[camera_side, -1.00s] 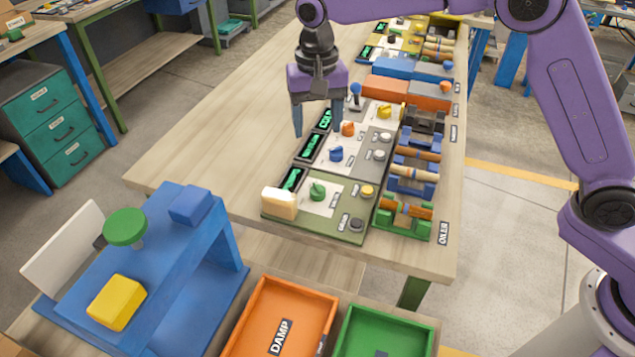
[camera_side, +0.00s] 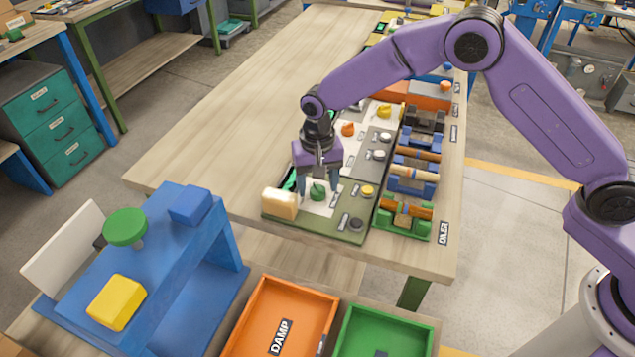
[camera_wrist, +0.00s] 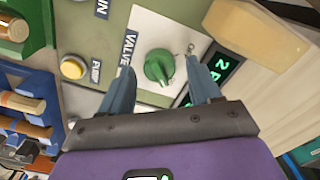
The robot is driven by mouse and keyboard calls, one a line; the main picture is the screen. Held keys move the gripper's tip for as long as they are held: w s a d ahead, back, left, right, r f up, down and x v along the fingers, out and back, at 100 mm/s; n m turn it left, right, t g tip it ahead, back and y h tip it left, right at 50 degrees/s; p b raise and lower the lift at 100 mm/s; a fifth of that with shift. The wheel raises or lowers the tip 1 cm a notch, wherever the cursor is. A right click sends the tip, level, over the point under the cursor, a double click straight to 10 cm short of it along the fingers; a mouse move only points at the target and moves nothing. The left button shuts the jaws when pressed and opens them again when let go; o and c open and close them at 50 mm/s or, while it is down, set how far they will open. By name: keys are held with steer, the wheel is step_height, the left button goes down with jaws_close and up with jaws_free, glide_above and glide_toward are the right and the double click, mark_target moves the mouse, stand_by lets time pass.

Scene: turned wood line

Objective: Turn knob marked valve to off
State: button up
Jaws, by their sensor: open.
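The green knob (camera_side: 318,190) sits on a white plate on the near green panel (camera_side: 315,222). In the wrist view the green knob (camera_wrist: 158,67) stands beside a label reading VALVE (camera_wrist: 129,50). My gripper (camera_side: 319,186) is just above this knob, pointing down. In the wrist view my gripper (camera_wrist: 162,82) is open, with one finger on each side of the knob and a gap showing around it. I cannot tell how high the fingertips are above the plate. A lit green display (camera_wrist: 222,65) is partly hidden by a finger.
Green holders with wooden rods (camera_side: 405,215) stand to the right. Orange (camera_side: 330,290) and green trays are in front. The table's left side is clear.

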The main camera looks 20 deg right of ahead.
steer(key=shift+f, duration=0.25)
steer(key=c, duration=1)
steer(key=shift+c, duration=0.2)
